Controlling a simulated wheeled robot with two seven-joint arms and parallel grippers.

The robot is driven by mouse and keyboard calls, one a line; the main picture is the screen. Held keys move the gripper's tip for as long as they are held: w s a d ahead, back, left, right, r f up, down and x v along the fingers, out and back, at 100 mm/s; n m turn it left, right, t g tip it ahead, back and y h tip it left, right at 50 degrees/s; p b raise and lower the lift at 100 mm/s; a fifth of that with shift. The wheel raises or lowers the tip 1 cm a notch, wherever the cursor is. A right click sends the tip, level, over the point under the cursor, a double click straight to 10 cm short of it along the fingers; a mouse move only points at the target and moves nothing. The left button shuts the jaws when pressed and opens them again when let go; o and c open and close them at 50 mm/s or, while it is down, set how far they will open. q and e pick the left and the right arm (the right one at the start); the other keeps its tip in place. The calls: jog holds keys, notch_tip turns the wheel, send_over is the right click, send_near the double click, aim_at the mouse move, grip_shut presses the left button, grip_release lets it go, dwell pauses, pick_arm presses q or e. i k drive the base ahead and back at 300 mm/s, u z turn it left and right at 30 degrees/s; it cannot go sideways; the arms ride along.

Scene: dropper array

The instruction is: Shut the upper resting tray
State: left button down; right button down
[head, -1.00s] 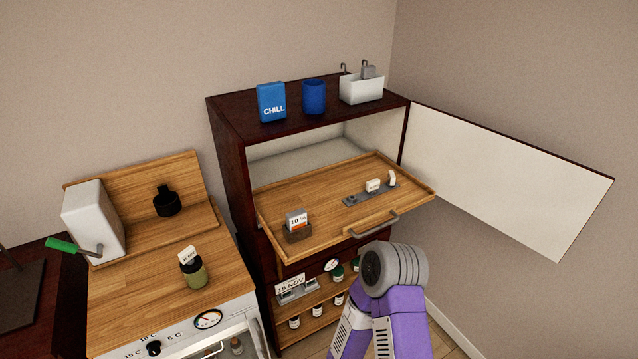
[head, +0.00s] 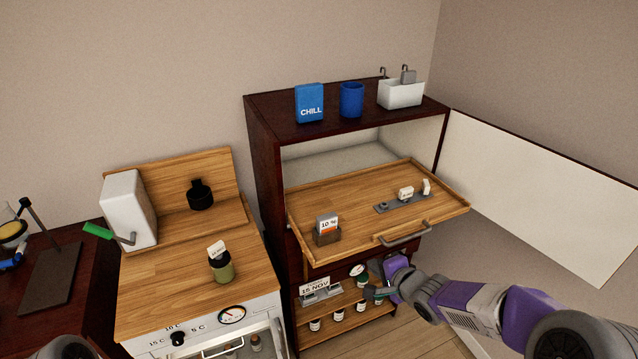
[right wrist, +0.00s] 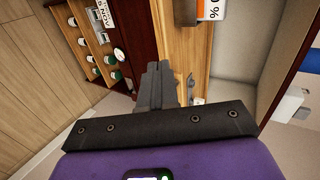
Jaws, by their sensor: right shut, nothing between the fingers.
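The upper resting tray (head: 350,205) is a wooden tray pulled out from the top compartment of the dark red cabinet (head: 268,165). Its grey bar handle (head: 405,235) is on the front edge. My right gripper (head: 376,293) is below the handle, in front of the lower shelves. It is shut and empty, apart from the handle. Its closed fingers show in the right wrist view (right wrist: 157,75), with the handle (right wrist: 190,88) just beyond. My left gripper is out of view.
The white cabinet door (head: 545,195) stands open to the right. Lower shelves (head: 335,326) hold several jars. A wooden-topped unit (head: 190,295) with a green jar (head: 221,266) stands left. A blue box (head: 309,104), blue cup (head: 351,100) and white bin (head: 401,94) are on top.

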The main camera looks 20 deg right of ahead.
aim_at(371, 213)
jog(key=i, duration=0.95)
